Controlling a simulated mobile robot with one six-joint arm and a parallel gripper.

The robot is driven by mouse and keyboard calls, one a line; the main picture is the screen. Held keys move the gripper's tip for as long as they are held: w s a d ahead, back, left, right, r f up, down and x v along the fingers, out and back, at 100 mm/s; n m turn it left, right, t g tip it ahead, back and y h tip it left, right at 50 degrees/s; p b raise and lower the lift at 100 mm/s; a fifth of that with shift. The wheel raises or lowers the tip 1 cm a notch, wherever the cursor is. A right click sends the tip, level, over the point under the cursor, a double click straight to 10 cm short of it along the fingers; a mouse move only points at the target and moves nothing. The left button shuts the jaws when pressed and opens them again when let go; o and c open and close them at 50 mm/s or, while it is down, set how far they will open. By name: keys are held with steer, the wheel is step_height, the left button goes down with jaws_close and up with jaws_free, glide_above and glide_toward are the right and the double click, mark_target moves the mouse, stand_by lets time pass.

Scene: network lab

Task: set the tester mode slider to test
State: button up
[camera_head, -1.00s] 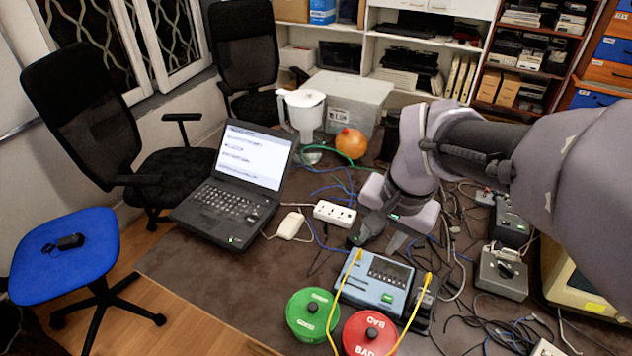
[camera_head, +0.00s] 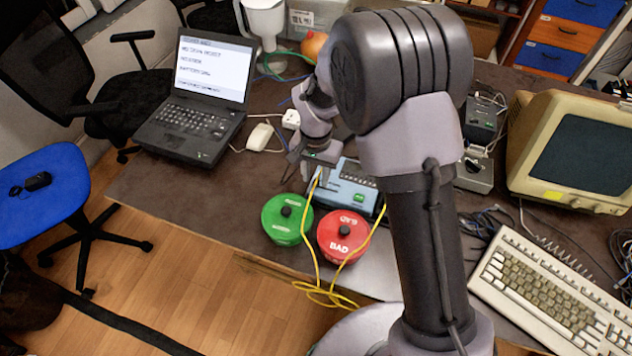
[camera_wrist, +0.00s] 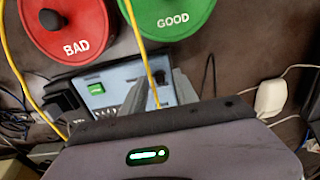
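The tester is a light blue box (camera_head: 352,186) on the table, with a small green screen and yellow cables. My arm hides part of it in the head view. In the wrist view its face (camera_wrist: 120,76) lies just beyond my fingers, with the green screen (camera_wrist: 96,88) at left. A small dark part shows between the fingertips; I cannot tell whether it is the mode slider, nor read its setting. My gripper (camera_head: 312,172) is over the tester's left end, pointing down. In the wrist view its two grey fingers (camera_wrist: 161,86) are apart, with nothing held.
A green GOOD pot (camera_head: 287,218) and a red BAD pot (camera_head: 341,237) stand at the table's near edge, beside the tester. A yellow cable (camera_head: 318,255) loops over that edge.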

steer(key=shift+f, duration=0.6)
jaws_close()
stand_by(1.0)
